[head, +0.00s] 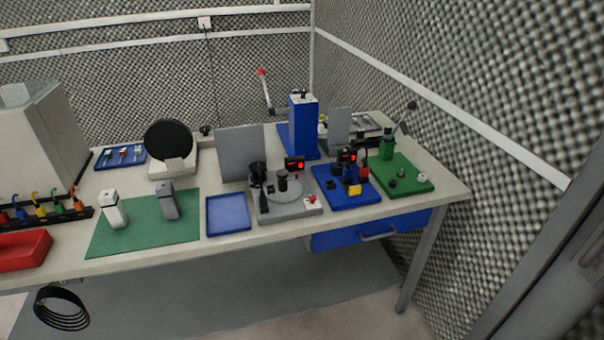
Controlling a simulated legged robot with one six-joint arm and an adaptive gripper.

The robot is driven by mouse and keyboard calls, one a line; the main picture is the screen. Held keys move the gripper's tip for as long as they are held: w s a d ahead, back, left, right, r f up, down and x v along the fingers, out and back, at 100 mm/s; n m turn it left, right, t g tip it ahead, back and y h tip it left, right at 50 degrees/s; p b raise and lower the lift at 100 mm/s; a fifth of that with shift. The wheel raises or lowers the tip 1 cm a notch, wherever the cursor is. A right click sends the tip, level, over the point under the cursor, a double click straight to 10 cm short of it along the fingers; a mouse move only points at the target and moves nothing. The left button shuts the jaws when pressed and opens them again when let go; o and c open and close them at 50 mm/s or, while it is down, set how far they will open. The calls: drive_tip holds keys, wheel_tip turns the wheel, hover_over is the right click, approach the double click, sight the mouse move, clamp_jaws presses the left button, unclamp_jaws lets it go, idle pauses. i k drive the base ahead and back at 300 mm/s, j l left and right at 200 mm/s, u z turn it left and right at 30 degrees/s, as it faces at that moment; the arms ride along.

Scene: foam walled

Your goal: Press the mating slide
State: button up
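A mating slide cannot be singled out at this size. Several small fixtures stand along the right half of the bench. A grey fixture (293,210) carries a round plate, black posts and a red button (311,199). A blue fixture (332,195) carries black and blue blocks, a yellow block (355,189) and a small red display (347,156). My gripper is not in view.
The pale workbench (226,236) has a blue drawer (370,231) beneath. A tall blue press (303,127) with a red-tipped lever stands behind. Upright grey panels (240,152), an empty blue tray (228,214) and a green mat (143,227) take up space. Foam walls enclose the back and right.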

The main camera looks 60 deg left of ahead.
sight(350, 183)
drive_tip(key=u, duration=1.8)
